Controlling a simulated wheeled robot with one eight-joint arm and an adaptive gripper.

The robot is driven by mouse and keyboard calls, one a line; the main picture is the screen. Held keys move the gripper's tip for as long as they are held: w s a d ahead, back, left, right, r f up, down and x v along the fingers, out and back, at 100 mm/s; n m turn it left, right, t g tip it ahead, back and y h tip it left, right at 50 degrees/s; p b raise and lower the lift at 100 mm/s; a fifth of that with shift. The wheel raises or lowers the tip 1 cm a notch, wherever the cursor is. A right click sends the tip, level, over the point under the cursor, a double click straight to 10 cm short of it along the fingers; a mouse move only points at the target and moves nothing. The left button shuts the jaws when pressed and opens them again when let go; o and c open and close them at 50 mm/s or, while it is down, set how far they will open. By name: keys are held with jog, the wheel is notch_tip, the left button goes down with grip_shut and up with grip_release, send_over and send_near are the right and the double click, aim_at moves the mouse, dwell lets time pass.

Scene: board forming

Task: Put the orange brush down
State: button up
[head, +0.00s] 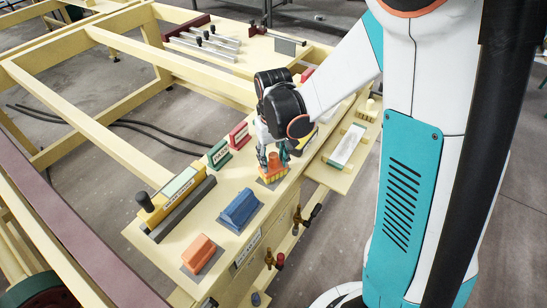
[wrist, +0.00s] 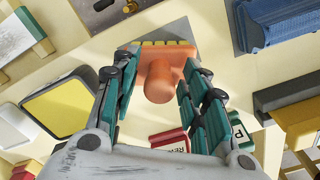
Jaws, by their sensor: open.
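The orange brush (head: 272,172) stands on a small grey pad on the wooden board, with its handle up toward my gripper (head: 272,150). In the wrist view the orange brush (wrist: 158,82) shows its round handle, with a yellow edge at its far side. Gaps show between the fingers and the handle. The grey pad (wrist: 165,30) shows beyond the brush. My arm hides part of the board behind the gripper.
A blue block-shaped tool (head: 240,210) and an orange block (head: 200,252) sit nearer the front. Green (head: 218,153) and red (head: 239,136) labelled blocks stand behind the brush. A yellow tool with a dark knob (head: 175,198) lies left. Valves (head: 308,215) hang below the front edge.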

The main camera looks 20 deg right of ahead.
notch_tip(320, 180, up, 12)
jog(key=p, duration=0.4)
jog(key=s+r+t, duration=0.3)
jog(key=s+r, duration=0.1)
jog(key=s, duration=0.3)
jog(key=s+r+t, duration=0.4)
jog(key=s+r, duration=0.1)
jog(key=s, duration=0.3)
jog(key=shift+b, duration=0.3)
notch_tip(320, 180, down, 5)
jog(key=b, duration=0.5)
jog(key=shift+f, duration=0.15)
jog(key=shift+o, duration=0.5)
